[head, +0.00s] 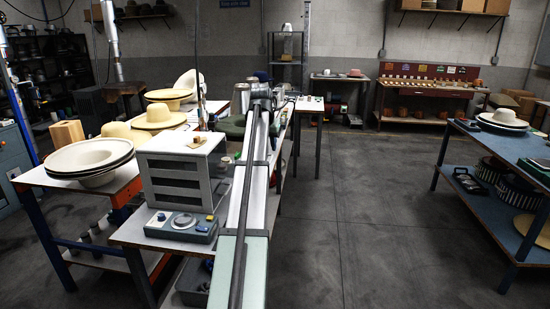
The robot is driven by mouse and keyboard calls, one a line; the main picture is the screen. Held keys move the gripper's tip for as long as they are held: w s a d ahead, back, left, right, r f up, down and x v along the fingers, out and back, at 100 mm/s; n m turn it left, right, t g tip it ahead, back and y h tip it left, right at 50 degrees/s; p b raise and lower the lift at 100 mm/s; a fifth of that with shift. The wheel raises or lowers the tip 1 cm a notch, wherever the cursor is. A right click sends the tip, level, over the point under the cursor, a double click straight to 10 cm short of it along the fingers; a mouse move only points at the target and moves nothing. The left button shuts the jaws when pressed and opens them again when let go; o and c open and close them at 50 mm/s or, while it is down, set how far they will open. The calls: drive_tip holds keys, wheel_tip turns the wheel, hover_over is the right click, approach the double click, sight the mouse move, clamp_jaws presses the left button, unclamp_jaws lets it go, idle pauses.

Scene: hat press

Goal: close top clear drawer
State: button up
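A small white cabinet (205,160) stands on the near workbench, left of my arm. Its front holds several dark, see-through drawers stacked one above another. The top drawer (174,164) is the uppermost dark front, just under the cabinet's pale top. I cannot tell from this angle whether it stands out a little from the others. My arm reaches forward from the bottom middle, passing right of the cabinet. I cannot make out my gripper's fingers.
A small brown block (197,141) lies on the cabinet. A blue-grey device with knobs (181,226) sits right in front of it. Stacked pale hats (90,158) are to the left. Open floor (370,220) lies to the right, before a blue shelf table (490,205).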

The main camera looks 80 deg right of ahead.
drive_tip(key=s+d, duration=0.1)
drive_tip(key=s, duration=0.4)
drive_tip(key=s+d+f+m+t, duration=0.1)
drive_tip(key=s, duration=0.4)
drive_tip(key=s+d+f+m, duration=0.1)
drive_tip(key=s+d, duration=0.1)
drive_tip(key=s, duration=0.3)
drive_tip(key=shift+s, duration=0.4)
clamp_jaws()
drive_tip(key=w+d+r+n+t, duration=0.2)
drive_tip(key=w+n+t, duration=0.2)
drive_tip(key=w+t, duration=0.15)
drive_tip(key=w+r+x, duration=0.1)
drive_tip(key=w+x, duration=0.1)
drive_tip(key=x, duration=1)
drive_tip(key=shift+w+a+f+n+g, duration=0.25)
drive_tip(key=shift+a+n+g, duration=0.05)
drive_tip(key=shift+g, duration=0.05)
